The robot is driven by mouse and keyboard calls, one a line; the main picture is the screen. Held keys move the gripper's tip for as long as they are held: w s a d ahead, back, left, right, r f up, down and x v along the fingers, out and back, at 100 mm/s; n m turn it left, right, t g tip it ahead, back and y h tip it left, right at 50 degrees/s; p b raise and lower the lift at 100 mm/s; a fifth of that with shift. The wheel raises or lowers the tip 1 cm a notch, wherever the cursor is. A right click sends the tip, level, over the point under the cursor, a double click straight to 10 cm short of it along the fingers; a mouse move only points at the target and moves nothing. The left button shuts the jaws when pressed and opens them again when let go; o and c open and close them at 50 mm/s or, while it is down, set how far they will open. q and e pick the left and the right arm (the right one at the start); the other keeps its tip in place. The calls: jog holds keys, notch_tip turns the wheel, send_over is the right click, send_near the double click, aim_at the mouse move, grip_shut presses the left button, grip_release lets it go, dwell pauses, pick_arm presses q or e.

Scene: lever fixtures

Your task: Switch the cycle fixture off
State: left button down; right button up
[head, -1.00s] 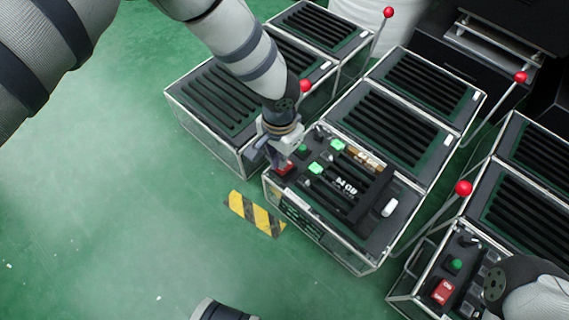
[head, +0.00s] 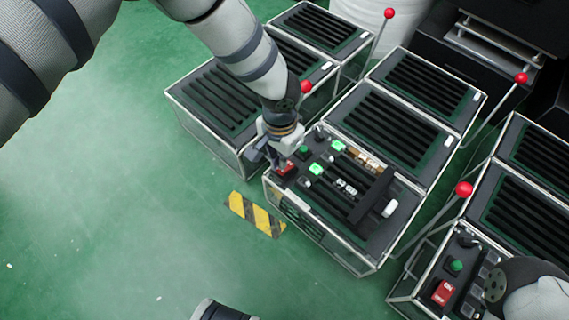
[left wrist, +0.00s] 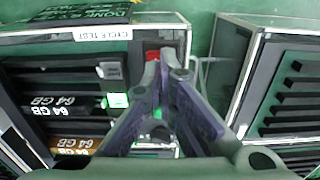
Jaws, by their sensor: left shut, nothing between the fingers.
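The cycle fixture is the middle box (head: 330,235), with a clear-edged frame and dark slotted top. Its white "CYCLE TEST" label (left wrist: 102,34) reads in the left wrist view. A red switch (head: 287,168) sits at its near left corner; it also shows in the left wrist view (left wrist: 153,55), partly hidden by my fingers. My left gripper (head: 270,160) is shut and empty, its fingertips close beside the red switch. I cannot tell whether they touch it. Green lights (head: 316,168) glow on the panel.
A similar box (head: 215,100) stands to the left and another (head: 490,240) to the right, with its own red switch (head: 443,292). Levers with red balls (head: 464,188) rise between the boxes. A yellow-black floor strip (head: 255,214) lies in front; green floor at left is clear.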

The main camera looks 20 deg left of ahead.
pick_arm(q)
jog(key=shift+f+b, duration=0.5)
jog(key=shift+f, duration=0.7)
dwell(0.6)
jog(key=shift+r+p, duration=2.3)
jog(key=shift+r, duration=1.25)
jog(key=shift+f, duration=0.1)
